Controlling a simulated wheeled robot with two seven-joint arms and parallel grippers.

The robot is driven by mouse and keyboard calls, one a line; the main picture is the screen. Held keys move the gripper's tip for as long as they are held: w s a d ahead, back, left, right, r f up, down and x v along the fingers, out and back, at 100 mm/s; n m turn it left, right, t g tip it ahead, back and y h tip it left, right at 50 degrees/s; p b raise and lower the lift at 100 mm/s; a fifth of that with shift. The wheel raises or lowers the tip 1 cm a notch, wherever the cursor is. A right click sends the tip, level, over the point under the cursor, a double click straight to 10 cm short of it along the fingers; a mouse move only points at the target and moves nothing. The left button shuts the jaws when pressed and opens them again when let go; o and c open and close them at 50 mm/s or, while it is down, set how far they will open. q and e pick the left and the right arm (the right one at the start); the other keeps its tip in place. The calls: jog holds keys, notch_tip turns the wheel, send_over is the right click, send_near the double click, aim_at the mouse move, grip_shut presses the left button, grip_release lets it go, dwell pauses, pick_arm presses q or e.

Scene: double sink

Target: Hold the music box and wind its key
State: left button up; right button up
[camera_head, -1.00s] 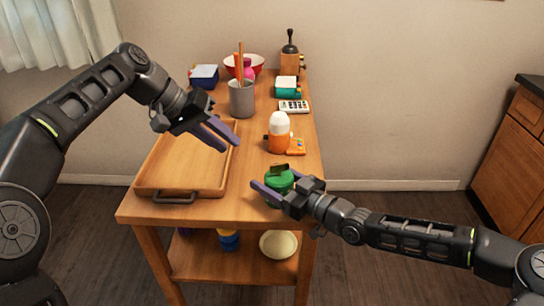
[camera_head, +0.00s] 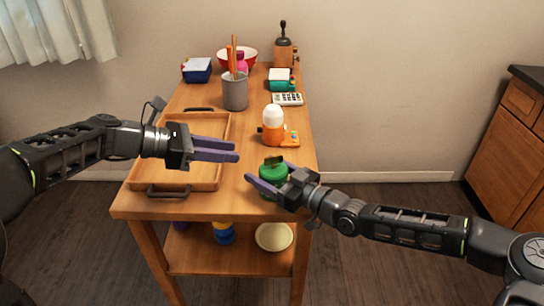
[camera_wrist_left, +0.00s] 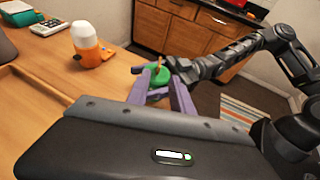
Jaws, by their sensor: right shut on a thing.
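A green round object (camera_head: 273,174) with a small brown piece on top, apparently the music box and its key, stands near the table's front right corner. My right gripper (camera_head: 266,170) is shut on it from the right, a finger on either side. It also shows in the left wrist view (camera_wrist_left: 160,78), beyond my left fingers. My left gripper (camera_head: 237,151) is open and empty, its fingers level and pointing right, above the tray's right edge, left of and apart from the green object. The brown piece is small and partly dark, so its shape is unclear.
A wooden tray (camera_head: 212,178) lies on the left of the table. Behind the green object stands an orange and white bottle-like thing (camera_head: 273,122). A grey cup (camera_head: 235,93) with sticks, a calculator (camera_head: 288,99) and a crank-topped wooden box (camera_head: 283,52) are farther back.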

aim_at(271, 157)
pick_arm(q)
jog(key=x, duration=1.2)
grip_shut()
dwell(0.6)
